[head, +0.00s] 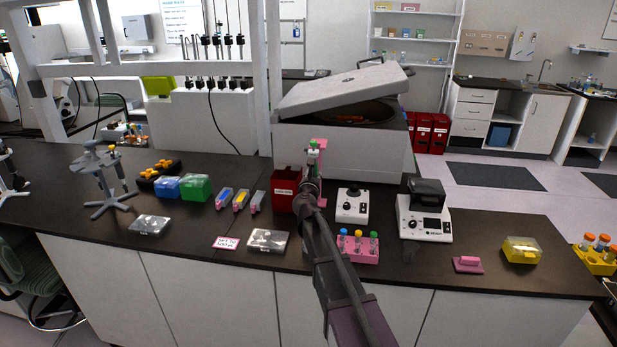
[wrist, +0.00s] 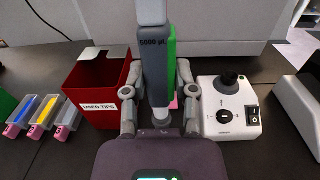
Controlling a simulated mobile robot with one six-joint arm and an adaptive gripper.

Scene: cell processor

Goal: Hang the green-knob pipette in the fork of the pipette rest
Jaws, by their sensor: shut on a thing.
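My gripper (head: 311,187) is shut on the green-knob pipette (head: 313,156) and holds it upright over the bench, knob at the top. In the wrist view my gripper's fingers (wrist: 158,112) close on both sides of the grey pipette body (wrist: 152,65), marked 5000 µL, with a green strip along its right side. A pink upright stand (head: 322,146), which looks like the pipette rest, is right behind the pipette in the head view. My gripper and the pipette hide most of it, including its fork. I cannot tell whether pipette and stand touch.
A red used-tips bin (wrist: 97,84) stands close to the left of my gripper. A white mixer with a black knob (wrist: 230,108) stands close on the right. A large white centrifuge (head: 345,150) is behind. A pink tube rack (head: 357,253) lies nearer the front edge.

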